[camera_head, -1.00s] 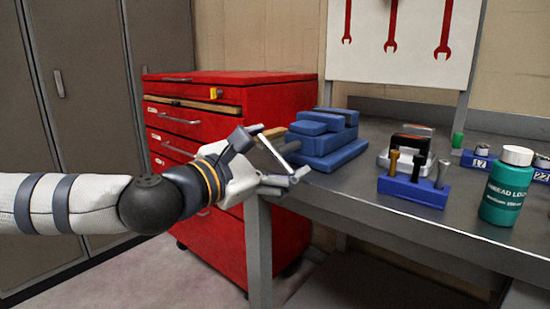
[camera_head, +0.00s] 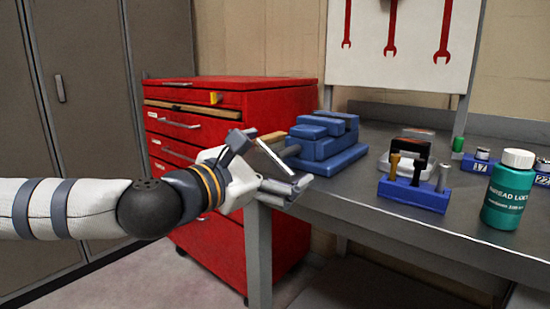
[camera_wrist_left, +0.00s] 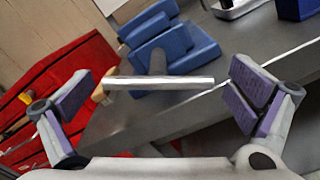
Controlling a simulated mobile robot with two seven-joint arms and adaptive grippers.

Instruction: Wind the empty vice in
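The blue vice (camera_head: 325,138) stands on the near left end of the grey workbench, and nothing shows in its jaws. It also appears at the top of the left wrist view (camera_wrist_left: 170,40). Its screw (camera_head: 288,152) points toward my left gripper and carries a silver crank bar (camera_wrist_left: 160,83) with a tan grip (camera_wrist_left: 104,92) at one end. My left gripper (camera_head: 268,165) is open in front of the crank. In the left wrist view its purple-padded fingers stand wide apart on either side of the bar, apart from it. My right gripper is out of view.
A red tool cabinet (camera_head: 225,95) stands left of the workbench (camera_head: 350,190). On the bench are a blue holder with upright bits (camera_head: 413,190), a silver tray (camera_head: 405,160), a green bottle (camera_head: 507,190) and blue numbered blocks (camera_head: 480,160). Red wrenches hang behind.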

